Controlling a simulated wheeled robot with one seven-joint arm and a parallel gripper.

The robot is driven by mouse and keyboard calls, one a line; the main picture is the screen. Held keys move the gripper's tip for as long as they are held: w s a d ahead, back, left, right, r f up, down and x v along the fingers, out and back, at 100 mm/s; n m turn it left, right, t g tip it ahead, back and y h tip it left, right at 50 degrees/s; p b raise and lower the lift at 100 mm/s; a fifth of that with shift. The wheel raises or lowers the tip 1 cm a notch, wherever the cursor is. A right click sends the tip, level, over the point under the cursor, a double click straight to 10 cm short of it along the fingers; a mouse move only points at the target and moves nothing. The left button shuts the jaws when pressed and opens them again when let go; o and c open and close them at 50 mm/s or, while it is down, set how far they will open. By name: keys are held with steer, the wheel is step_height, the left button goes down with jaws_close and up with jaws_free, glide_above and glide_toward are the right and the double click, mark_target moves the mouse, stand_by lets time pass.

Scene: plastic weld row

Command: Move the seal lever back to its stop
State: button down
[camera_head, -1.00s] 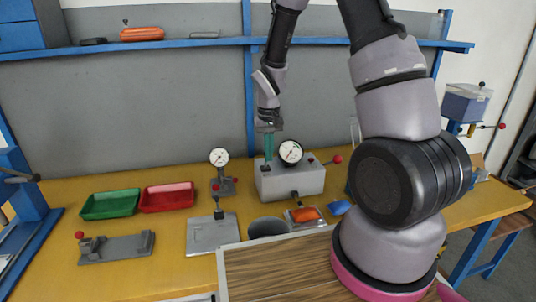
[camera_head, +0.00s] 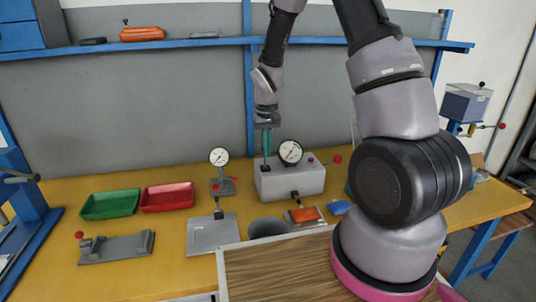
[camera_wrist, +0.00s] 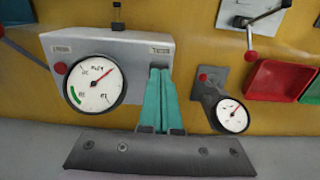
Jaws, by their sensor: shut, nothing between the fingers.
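A grey box with a round dial (camera_head: 290,152) stands at the back of the yellow bench. A lever with a red knob (camera_head: 337,159) sticks out at its right end; I take it for the seal lever, but no label reading "seal" is legible. In the wrist view this lever's rod (camera_wrist: 28,54) runs off the left edge. My gripper (camera_head: 267,155) is shut and empty, its teal fingers pointing down over the box's left end, away from the red knob. In the wrist view the shut fingers (camera_wrist: 160,72) cover part of the box face. Contact with the box cannot be told.
A small gauge stand (camera_head: 219,158) stands left of the box. Green (camera_head: 110,204) and red (camera_head: 167,197) trays lie further left. A lever plate (camera_head: 212,236), a dark round bin (camera_head: 268,228) and an orange part (camera_head: 305,214) lie in front. A blue shelf (camera_head: 200,43) runs above.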

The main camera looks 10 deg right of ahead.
steer(key=shift+w, duration=0.75)
steer(key=shift+s, duration=0.1)
steer(key=shift+s, duration=0.65)
step_height(320, 180, up, 7)
stand_by(0.5)
